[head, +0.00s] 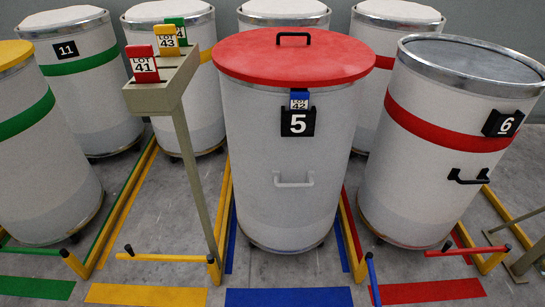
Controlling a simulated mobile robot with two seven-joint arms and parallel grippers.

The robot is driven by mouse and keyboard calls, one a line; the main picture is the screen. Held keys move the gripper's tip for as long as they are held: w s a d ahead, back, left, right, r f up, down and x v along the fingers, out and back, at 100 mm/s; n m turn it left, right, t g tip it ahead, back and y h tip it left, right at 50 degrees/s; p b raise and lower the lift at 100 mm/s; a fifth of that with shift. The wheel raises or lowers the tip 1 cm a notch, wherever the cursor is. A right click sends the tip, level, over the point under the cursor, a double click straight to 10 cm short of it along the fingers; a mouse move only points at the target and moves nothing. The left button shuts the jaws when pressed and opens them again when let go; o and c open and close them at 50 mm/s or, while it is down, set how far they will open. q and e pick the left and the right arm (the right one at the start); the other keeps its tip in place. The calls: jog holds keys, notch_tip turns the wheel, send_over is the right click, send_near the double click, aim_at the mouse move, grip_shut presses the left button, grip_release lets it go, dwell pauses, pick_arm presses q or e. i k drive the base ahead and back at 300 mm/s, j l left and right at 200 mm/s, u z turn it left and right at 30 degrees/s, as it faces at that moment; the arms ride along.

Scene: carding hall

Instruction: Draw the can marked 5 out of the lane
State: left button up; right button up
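The can marked 5 (290,215) is a tall white can with a red lid (270,62), in the middle of the head view. It stands upright between yellow rails in the blue-marked lane. A black handle (293,37) is on the lid. A blue LOT 42 tag (299,98) sits in the black holder (297,124) bearing the 5. A pale handle (293,181) is on the can's front. A blue bar (373,280) at the lane's front right points towards me, not across the front. Neither gripper is in view.
Can 6 (425,180) stands close on the right behind a red bar (465,251). A tag stand (168,90) with several tags is at left; a yellow bar (165,257) crosses that lane. A blue floor patch (288,297) lies clear before can 5.

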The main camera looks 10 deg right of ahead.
aim_at(288, 168)
jog(key=i+l+z, duration=0.1)
jog(key=i, duration=0.45)
jog(key=i+l, duration=0.1)
jog(key=i, duration=0.45)
jog(key=i+l+z, duration=0.1)
jog(key=i+l, duration=0.15)
